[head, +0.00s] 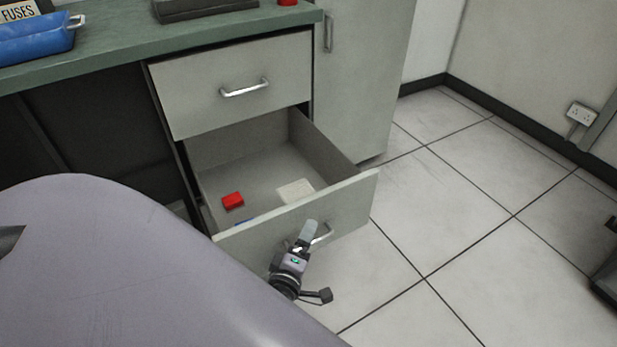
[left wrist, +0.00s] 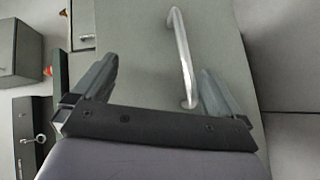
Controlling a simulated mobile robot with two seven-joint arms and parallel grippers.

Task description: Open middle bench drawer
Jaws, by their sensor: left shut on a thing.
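The middle bench drawer (head: 335,205) is pulled out below a shut top drawer (head: 235,85). Inside it lie a red box (head: 232,201), a pale flat item (head: 296,190) and a bit of something blue behind the front panel. My left gripper (head: 303,243) is at the drawer's metal handle (head: 322,236) and shut on it, partly covering it. In the left wrist view the handle (left wrist: 183,55) rises between the two fingers of my left gripper (left wrist: 160,72), nearer the right finger. My right gripper is not in view.
A green bench top (head: 130,50) holds a blue tray (head: 35,42), a fuses sign (head: 18,12) and a dark box. A tall cabinet (head: 365,80) stands right of the drawers. The tiled floor (head: 450,200) to the right is mostly clear.

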